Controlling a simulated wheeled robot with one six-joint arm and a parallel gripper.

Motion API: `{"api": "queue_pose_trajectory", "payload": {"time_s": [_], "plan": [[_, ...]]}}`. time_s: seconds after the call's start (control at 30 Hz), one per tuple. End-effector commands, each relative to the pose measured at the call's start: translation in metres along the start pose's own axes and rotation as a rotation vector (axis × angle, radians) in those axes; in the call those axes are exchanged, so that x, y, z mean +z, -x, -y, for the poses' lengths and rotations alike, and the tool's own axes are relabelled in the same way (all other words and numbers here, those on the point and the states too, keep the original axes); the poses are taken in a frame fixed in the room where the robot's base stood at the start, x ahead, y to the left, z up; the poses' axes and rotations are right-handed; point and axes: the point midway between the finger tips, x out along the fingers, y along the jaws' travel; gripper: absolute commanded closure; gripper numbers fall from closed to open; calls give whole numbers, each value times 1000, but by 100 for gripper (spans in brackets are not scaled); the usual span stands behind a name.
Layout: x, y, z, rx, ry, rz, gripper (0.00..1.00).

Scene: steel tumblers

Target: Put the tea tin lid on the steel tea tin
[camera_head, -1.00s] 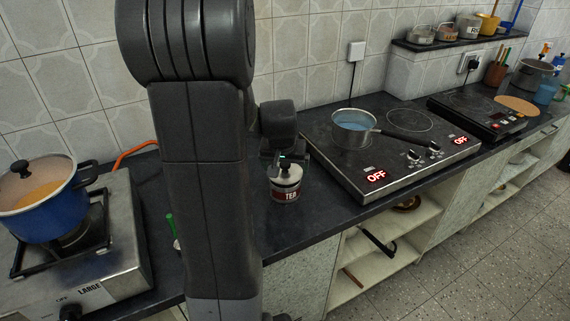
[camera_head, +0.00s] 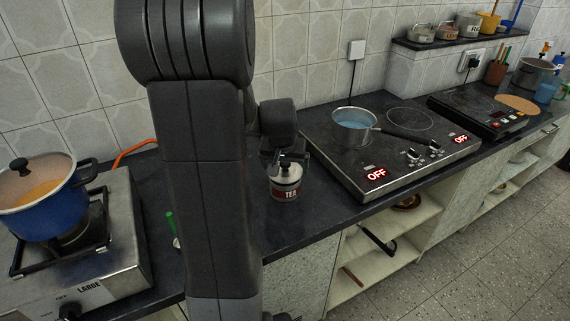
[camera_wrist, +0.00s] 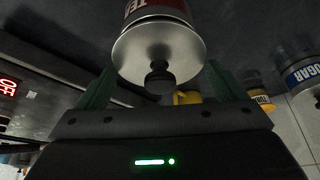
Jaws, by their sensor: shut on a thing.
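The steel tea tin (camera_head: 285,193) stands upright on the dark counter, left of the hob, with its red TEA label facing front. The tea tin lid (camera_head: 284,174), pale metal with a black knob, is at the top of the tin. In the wrist view the lid (camera_wrist: 150,55) covers the tin's end, and the tin (camera_wrist: 160,8) shows behind it with part of its red label. My gripper (camera_wrist: 160,66) is shut on the lid, one green finger at each side. In the head view my gripper (camera_head: 287,158) is over the tin, partly hidden by my arm.
A hob (camera_head: 385,150) with a saucepan (camera_head: 353,135) stands to the right of the tin. A blue pot (camera_head: 45,205) sits on a gas stove (camera_head: 110,260) at the left. A green-handled item (camera_head: 172,226) lies left of my arm. Counter near the tin's front is clear.

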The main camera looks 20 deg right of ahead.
Motion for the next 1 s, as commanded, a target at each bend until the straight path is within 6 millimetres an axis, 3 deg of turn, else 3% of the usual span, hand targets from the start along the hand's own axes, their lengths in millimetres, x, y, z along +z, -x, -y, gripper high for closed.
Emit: {"api": "queue_pose_trajectory", "payload": {"time_s": [1.0], "plan": [[5, -12, 0, 0, 0, 0, 32]]}}
